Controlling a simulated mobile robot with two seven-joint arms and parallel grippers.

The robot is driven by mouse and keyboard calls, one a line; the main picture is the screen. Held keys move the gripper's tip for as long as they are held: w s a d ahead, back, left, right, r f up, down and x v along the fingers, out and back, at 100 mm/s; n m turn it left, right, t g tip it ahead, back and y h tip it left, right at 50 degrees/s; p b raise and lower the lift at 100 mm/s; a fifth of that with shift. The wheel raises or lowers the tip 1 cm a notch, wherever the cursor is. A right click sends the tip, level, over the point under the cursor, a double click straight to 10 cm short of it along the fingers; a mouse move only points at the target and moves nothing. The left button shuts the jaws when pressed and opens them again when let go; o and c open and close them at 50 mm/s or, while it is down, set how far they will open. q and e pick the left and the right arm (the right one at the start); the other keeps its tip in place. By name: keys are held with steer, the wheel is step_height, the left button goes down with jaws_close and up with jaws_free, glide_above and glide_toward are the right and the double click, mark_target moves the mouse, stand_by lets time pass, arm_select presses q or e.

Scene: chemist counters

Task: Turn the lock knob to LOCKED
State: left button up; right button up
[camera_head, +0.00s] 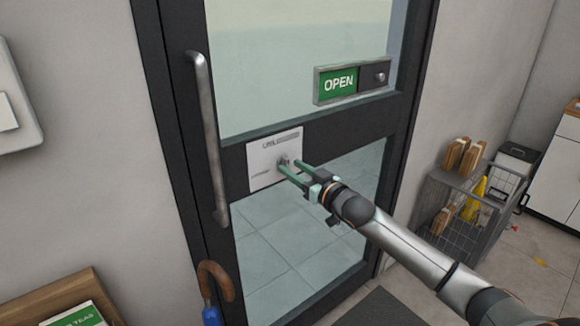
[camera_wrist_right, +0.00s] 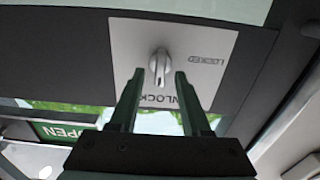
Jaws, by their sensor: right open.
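The lock knob (camera_head: 284,159) is a small metal turn-piece on a white plate (camera_head: 262,158) on the glass door. In the right wrist view the knob (camera_wrist_right: 160,66) stands between the fingertips of my right gripper (camera_wrist_right: 158,76), with a gap visible on each side. Its long ridge runs toward the partly covered UNLOCKED lettering (camera_wrist_right: 160,98); the LOCKED lettering (camera_wrist_right: 207,60) is to the right. My right gripper (camera_head: 287,166) is open, with its green fingers at the plate in the head view. My left gripper is not in view.
A long vertical door handle (camera_head: 207,140) is left of the plate. A green OPEN sign (camera_head: 339,83) with a slider is above right. A wire cart (camera_head: 458,210) stands right of the door. An umbrella handle (camera_head: 217,277) is at the lower left.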

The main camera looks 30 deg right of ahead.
steer(key=shift+w+a, duration=0.1)
steer(key=shift+w, duration=0.85)
jaws_close()
